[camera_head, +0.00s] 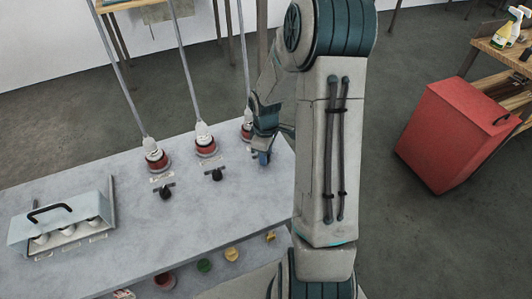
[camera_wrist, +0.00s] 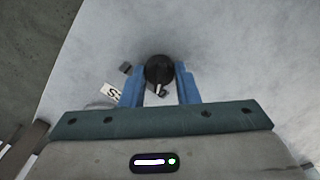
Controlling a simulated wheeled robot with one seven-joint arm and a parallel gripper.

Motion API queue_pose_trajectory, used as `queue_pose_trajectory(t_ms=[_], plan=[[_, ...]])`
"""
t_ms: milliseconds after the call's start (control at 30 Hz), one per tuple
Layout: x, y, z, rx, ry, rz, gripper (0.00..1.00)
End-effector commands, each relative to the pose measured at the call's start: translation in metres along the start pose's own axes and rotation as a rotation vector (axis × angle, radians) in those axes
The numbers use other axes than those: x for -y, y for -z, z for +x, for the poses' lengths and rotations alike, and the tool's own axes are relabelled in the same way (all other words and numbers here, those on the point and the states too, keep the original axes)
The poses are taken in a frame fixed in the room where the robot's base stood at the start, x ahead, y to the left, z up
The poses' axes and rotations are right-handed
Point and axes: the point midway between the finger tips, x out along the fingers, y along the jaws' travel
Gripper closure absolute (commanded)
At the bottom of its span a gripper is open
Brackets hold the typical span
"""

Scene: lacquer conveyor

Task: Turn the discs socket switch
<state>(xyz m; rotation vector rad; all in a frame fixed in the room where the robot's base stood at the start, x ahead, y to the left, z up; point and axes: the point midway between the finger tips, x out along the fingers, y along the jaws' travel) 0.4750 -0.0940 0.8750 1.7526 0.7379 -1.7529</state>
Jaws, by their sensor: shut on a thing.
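My gripper (camera_head: 262,158) is down at the right end of the grey table, in front of the rightmost socket (camera_head: 247,130). In the wrist view its two blue fingers (camera_wrist: 160,84) stand on either side of a round black switch knob (camera_wrist: 159,67) and are shut on it. The knob has a pale pointer mark on its near side. A white label (camera_wrist: 112,94) with black letters lies beside it, only partly legible. In the head view my gripper hides this knob.
Two more black switches, left (camera_head: 165,192) and middle (camera_head: 216,174), stand before red sockets (camera_head: 155,158) with plugs and upright cables. A pale case with a black handle (camera_head: 50,214) is at the left. A red cabinet (camera_head: 450,135) stands on the floor at right.

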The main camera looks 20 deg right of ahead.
Motion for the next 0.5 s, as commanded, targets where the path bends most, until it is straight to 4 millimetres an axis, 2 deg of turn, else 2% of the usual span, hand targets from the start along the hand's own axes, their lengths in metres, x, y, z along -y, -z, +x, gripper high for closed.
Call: queue_pose_trajectory(t_ms=[133, 167, 200, 233, 500], plan=[[-0.0005, 0.0003, -0.0006, 0.000, -0.002, -0.002, 0.95], [-0.0005, 0.0003, -0.0006, 0.000, -0.002, -0.002, 0.66], [-0.0005, 0.0003, -0.0006, 0.000, -0.002, -0.002, 0.55], [-0.0005, 0.0003, -0.0006, 0.000, -0.002, -0.002, 0.50], [-0.0002, 0.0002, -0.0007, 0.000, -0.001, -0.001, 0.50]])
